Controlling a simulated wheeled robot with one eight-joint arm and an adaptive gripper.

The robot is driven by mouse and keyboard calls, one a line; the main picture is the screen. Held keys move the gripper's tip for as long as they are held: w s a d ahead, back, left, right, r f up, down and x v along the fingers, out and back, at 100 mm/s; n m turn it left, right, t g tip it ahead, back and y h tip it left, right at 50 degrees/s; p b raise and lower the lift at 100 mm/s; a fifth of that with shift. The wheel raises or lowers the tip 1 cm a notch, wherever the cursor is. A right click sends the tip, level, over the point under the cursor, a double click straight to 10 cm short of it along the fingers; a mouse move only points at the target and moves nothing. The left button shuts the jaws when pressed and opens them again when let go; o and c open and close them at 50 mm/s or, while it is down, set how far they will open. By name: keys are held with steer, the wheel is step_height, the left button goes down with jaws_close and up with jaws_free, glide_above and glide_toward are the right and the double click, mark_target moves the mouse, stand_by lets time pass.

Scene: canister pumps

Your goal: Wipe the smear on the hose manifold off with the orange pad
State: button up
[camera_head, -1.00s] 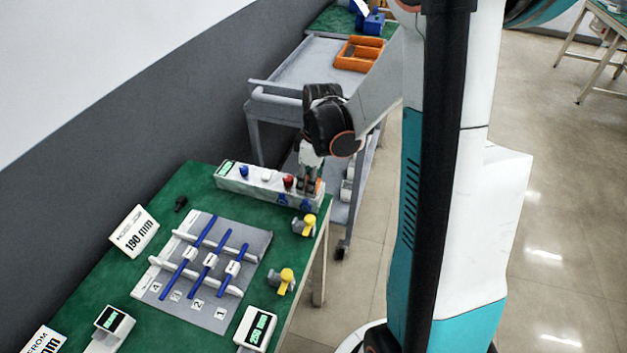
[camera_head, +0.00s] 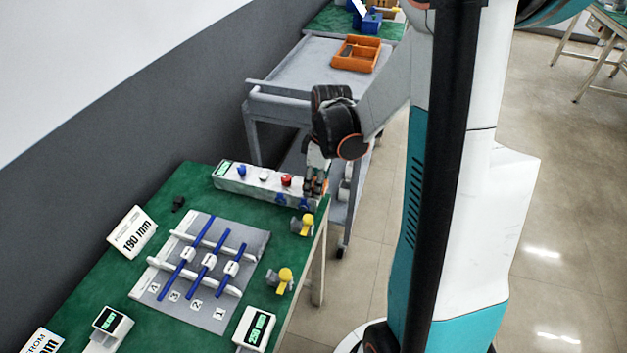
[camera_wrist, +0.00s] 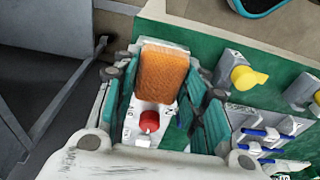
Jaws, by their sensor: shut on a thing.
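The hose manifold (camera_head: 250,187) is a long white box with blue, white and red knobs at the far end of the green table. My gripper (camera_head: 314,191) is over its right end, beside the red knob (camera_head: 286,180). In the wrist view my gripper (camera_wrist: 165,100) is shut on the orange pad (camera_wrist: 162,75), which sits between its green-sided fingers. I cannot tell whether the pad touches the manifold. I cannot make out the smear.
Yellow-handled valves (camera_head: 303,226) stand along the table's right edge. A grey board (camera_head: 205,305) with blue rods on white rails lies nearer, with display boxes (camera_head: 256,328) and a 190 mm sign (camera_head: 131,232) around it. Behind is a grey cart (camera_head: 290,75) with an orange tray (camera_head: 356,54).

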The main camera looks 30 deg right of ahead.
stand_by(0.3)
steer(key=shift+w+a+r, duration=0.1)
steer(key=shift+w+a, duration=0.65)
steer(key=shift+w, duration=0.2)
steer(key=shift+r+p, duration=3.35)
steer(key=shift+r, duration=1.15)
